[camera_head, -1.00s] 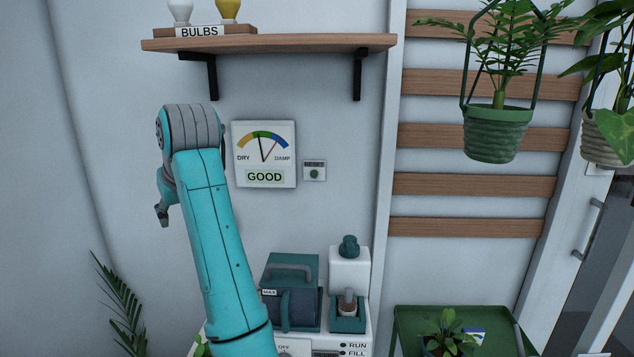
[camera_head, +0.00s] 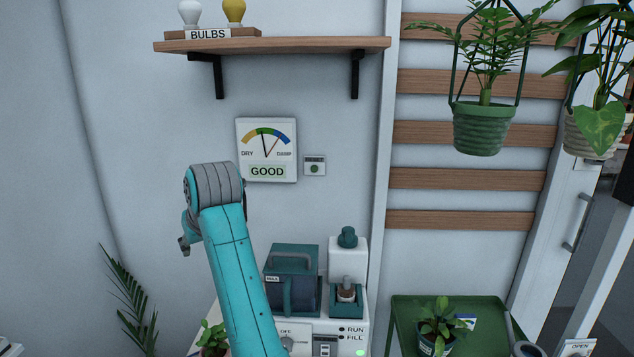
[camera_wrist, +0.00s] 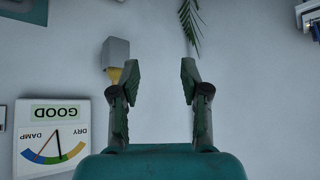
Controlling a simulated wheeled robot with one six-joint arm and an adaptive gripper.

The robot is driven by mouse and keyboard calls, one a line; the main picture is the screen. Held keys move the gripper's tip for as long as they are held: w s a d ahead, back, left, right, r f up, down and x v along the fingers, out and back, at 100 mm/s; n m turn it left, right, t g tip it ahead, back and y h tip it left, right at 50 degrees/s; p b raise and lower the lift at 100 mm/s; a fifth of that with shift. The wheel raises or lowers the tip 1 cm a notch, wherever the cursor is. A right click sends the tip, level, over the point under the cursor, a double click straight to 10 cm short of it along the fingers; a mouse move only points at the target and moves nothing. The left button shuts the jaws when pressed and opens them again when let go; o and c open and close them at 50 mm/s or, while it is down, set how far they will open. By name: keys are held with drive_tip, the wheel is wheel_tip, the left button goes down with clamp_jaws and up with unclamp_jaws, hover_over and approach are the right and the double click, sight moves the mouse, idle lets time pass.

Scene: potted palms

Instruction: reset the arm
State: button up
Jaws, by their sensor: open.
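My gripper (camera_wrist: 160,80) shows in the wrist view with its two fingers apart and nothing between them. In the head view my turquoise arm rises from the lower middle. Its grey wrist joint is just left of the moisture gauge, and a small part of the gripper (camera_head: 184,245) sticks out at the left of the wrist. The gauge (camera_head: 266,150) on the wall reads GOOD. It appears upside down at the lower left of the wrist view (camera_wrist: 52,138).
A shelf (camera_head: 275,46) with bulbs is above. A small button panel (camera_head: 315,166) is beside the gauge. A white machine (camera_head: 355,325) with a teal tank (camera_head: 291,278) stands below right of the arm. A palm (camera_head: 130,300) is at lower left. Hanging pots (camera_head: 483,128) are at right.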

drive_tip(key=s+d+f+m+t, duration=0.1)
drive_tip(key=d+f, duration=0.5)
drive_tip(key=f, duration=0.7)
drive_tip(key=s+d+f+m+t, duration=0.1)
drive_tip(key=d+f, duration=0.5)
drive_tip(key=f, duration=0.6)
drive_tip(key=s+d+f+m+t+h, duration=0.1)
drive_tip(key=s+d+f+m+t, duration=0.1)
drive_tip(key=s+d+f, duration=1.4)
drive_tip(key=s+d+f+m+t+h, duration=0.1)
drive_tip(key=s+d, duration=0.4)
drive_tip(key=s, duration=0.4)
drive_tip(key=s+d+f+m+t+h, duration=0.1)
drive_tip(key=s+d, duration=0.4)
drive_tip(key=s, duration=0.5)
drive_tip(key=s+d+r+m+t+h, duration=0.1)
drive_tip(key=s+d+r, duration=0.1)
drive_tip(key=s+r, duration=0.5)
drive_tip(key=s+d+r+t+h, duration=0.1)
drive_tip(key=s+d+r, duration=0.2)
drive_tip(key=s+r, duration=0.4)
drive_tip(key=s, duration=0.6)
drive_tip(key=shift+r+m+t, duration=0.2)
drive_tip(key=shift+m+t, duration=0.1)
drive_tip(key=shift+m, duration=0.1)
